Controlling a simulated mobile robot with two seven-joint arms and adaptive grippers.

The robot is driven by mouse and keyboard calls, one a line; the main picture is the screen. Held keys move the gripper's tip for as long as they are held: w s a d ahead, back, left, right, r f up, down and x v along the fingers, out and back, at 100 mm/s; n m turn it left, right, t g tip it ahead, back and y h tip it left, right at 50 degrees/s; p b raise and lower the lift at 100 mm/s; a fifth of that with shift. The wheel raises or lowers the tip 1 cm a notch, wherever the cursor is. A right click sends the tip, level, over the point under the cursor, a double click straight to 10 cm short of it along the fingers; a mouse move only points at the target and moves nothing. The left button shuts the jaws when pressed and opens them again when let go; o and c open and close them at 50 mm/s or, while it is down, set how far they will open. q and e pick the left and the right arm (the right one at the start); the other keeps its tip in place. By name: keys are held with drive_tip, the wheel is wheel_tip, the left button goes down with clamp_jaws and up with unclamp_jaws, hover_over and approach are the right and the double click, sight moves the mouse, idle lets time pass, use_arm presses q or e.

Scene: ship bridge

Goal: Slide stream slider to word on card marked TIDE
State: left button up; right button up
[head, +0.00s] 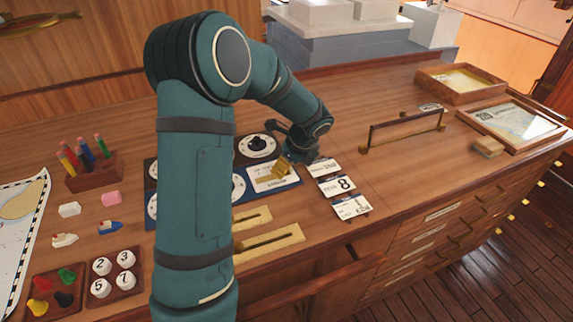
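A dark blue panel with round dials (257,146) lies on the wooden chart table, partly hidden by my arm. On its right part is a white plate with small print (264,183), too small to read, and a gold-coloured piece (282,168). I cannot tell if this is the stream slider. My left gripper (288,150) is low over this piece; contact and finger opening are unclear. Right of the panel lie three cards: an upper card (323,167), a middle one showing 8 (337,186) and a lower one (352,207). I cannot read TIDE. My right gripper is not in view.
Two pale wooden slotted strips (285,236) lie in front of the panel. A pencil block (93,177), erasers, toy boats and numbered pegs (113,272) are at left. A brass-ended rail (404,130) and framed trays (459,81) are at right. Table between cards and rail is clear.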

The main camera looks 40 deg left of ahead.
sight(259, 179)
use_arm(q)
clamp_jaws()
drive_tip(key=s+a, duration=0.1)
drive_tip(key=s, duration=0.1)
drive_tip(key=s+a, duration=0.1)
drive_tip(key=s, duration=0.1)
drive_tip(key=s+a, duration=0.1)
drive_tip(key=s, duration=0.1)
drive_tip(key=shift+s+a+p, duration=0.1)
drive_tip(key=shift+s+p, duration=0.1)
drive_tip(key=shift+p, duration=0.1)
unclamp_jaws()
